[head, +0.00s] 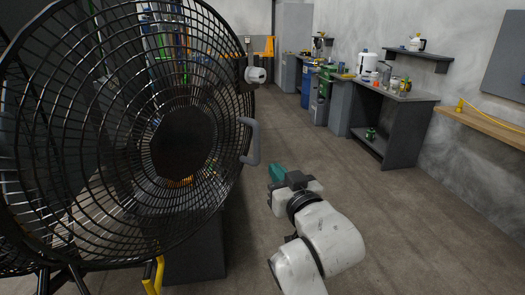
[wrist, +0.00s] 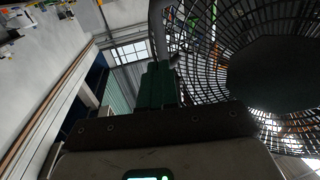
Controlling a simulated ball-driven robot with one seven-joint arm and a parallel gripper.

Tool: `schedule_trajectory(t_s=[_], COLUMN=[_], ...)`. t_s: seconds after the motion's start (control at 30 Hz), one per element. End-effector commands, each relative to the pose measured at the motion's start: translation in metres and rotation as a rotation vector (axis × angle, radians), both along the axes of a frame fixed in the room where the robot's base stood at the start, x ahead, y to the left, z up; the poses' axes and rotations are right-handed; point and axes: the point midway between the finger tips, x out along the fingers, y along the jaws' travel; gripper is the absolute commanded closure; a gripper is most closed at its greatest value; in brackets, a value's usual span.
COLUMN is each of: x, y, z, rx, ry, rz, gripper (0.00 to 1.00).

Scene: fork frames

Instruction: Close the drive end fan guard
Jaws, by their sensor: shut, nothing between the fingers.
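The round black wire fan guard (head: 95,150) fills the left of the head view, with a dark solid disc at its centre. A grey bar handle (head: 252,141) stands on its right rim. My gripper (head: 276,173), with green fingers, is just right of and below the handle in the picture, apart from it. The fingers are shut and empty. In the wrist view the shut green fingers (wrist: 158,85) point up, with the guard (wrist: 220,70) to their right and a dark bar, perhaps the handle, beyond their tips. Whether the guard is fully seated is hard to tell.
A dark block (head: 195,252) and a yellow bar (head: 153,275) are below the guard. A grey workbench (head: 395,105) with several items stands along the right wall, near a wooden shelf (head: 485,125). The floor right of the guard is open.

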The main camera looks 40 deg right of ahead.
Motion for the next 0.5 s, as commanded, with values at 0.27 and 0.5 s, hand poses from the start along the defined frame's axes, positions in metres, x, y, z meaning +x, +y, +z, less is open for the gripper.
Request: schedule_trajectory(t_s=[0.27, 0.5], x=[0.051, 0.079], y=[-0.023, -0.035], z=[0.002, 0.001], rx=[0.002, 0.001], ry=[0.001, 0.002], rz=[-0.001, -0.001], gripper=[1.0, 1.0])
